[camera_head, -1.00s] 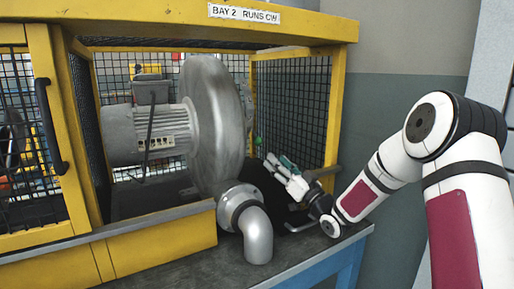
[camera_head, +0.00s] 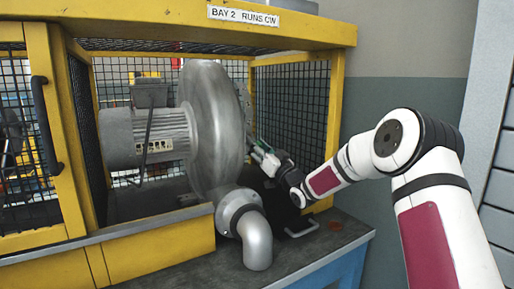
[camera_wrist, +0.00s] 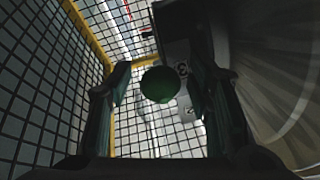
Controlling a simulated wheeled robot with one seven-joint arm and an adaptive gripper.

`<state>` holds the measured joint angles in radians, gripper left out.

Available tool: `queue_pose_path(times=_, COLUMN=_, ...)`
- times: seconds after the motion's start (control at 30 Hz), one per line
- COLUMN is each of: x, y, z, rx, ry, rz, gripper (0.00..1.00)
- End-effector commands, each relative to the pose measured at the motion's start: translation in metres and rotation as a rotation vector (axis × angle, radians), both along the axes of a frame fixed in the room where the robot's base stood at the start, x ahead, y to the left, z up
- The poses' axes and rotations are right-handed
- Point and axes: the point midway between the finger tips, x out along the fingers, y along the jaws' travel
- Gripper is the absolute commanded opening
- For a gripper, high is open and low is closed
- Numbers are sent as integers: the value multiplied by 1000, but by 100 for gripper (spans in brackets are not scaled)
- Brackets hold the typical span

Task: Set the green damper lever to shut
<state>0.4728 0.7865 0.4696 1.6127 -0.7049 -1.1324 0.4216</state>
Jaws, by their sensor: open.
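The green damper lever shows in the wrist view as a round dark green knob (camera_wrist: 159,84). It sits between my two fingers, with a gap to each, near the fingertips. My gripper (camera_head: 256,149) is open and reaches into the cage just right of the blower housing (camera_head: 212,130); its fingers also frame the wrist view (camera_wrist: 162,88). The lever's arm is hidden behind the knob, and I cannot tell its position. In the head view my gripper and the housing cover the lever.
Wire mesh panels (camera_head: 290,112) with yellow posts (camera_head: 335,125) stand behind and right of my gripper. The outlet elbow (camera_head: 256,238) and a metal handle (camera_head: 302,229) are below it. A motor (camera_head: 150,138) is left of the housing.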

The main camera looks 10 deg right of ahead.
Motion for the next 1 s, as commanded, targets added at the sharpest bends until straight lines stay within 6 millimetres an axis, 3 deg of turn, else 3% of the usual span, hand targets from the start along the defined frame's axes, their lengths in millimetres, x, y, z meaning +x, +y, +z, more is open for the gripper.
queue_pose_path(times=0.2, x=0, y=0, z=0, rx=0, ry=0, rz=0, gripper=46)
queue_pose_path(times=0.4, x=0, y=0, z=0, rx=0, ry=0, rz=0, gripper=1)
queue_pose_path(times=0.77, x=-2, y=0, z=3, rx=-5, ry=13, rz=0, gripper=0)
queue_pose_path(times=1.0, x=-9, y=-2, z=15, rx=-27, ry=77, rz=1, gripper=0)
